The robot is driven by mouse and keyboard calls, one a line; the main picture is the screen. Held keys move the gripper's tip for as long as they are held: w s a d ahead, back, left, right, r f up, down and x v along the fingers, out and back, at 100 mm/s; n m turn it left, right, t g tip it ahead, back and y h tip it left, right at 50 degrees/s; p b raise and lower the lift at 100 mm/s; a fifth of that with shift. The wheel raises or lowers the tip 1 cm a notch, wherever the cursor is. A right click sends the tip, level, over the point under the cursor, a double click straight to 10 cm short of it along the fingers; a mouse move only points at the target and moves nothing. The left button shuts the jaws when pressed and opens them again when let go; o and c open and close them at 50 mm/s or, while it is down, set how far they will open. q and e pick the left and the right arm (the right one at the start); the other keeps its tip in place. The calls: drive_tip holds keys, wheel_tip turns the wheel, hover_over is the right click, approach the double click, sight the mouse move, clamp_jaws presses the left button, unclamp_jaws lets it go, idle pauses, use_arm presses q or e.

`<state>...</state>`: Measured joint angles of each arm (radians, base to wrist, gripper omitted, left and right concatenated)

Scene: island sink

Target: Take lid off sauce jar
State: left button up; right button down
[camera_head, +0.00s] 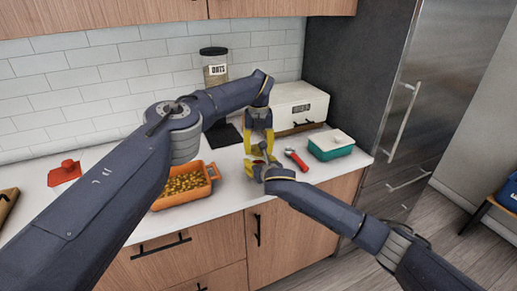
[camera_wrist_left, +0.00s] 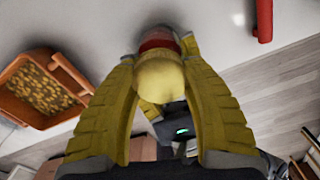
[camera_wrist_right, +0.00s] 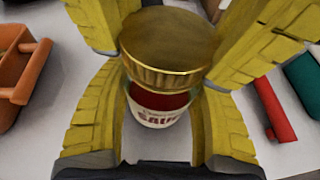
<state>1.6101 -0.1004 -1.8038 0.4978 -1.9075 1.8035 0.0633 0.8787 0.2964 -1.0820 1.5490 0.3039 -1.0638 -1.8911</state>
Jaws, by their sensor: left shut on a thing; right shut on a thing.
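The sauce jar (camera_wrist_right: 160,118) has a white label and red contents, and stands between the fingers of my right gripper (camera_wrist_right: 160,100), which is shut on it. The gold lid (camera_wrist_right: 168,50) is above the jar and tilted, with red showing between it and the label. My left gripper comes down from above and is shut on the lid, which also shows in the left wrist view (camera_wrist_left: 160,80). In the head view the left gripper (camera_head: 259,148) is just above the right gripper (camera_head: 258,168); the fingers mostly hide jar and lid there.
An orange dish (camera_head: 212,176) of yellow food is left of the grippers. A red-handled tool (camera_head: 297,160) and a teal container (camera_head: 330,152) lie to the right. A white bread box (camera_head: 297,103) and an oats jar (camera_head: 214,70) stand behind. The counter's front edge is close.

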use_arm(q)
drive_tip(key=shift+r, duration=0.55)
drive_tip(key=shift+r, duration=0.5)
drive_tip(key=shift+r, duration=0.15)
idle(0.3)
drive_tip(key=shift+r, duration=1.9)
use_arm(e)
drive_tip(key=shift+c, duration=1.3)
unclamp_jaws()
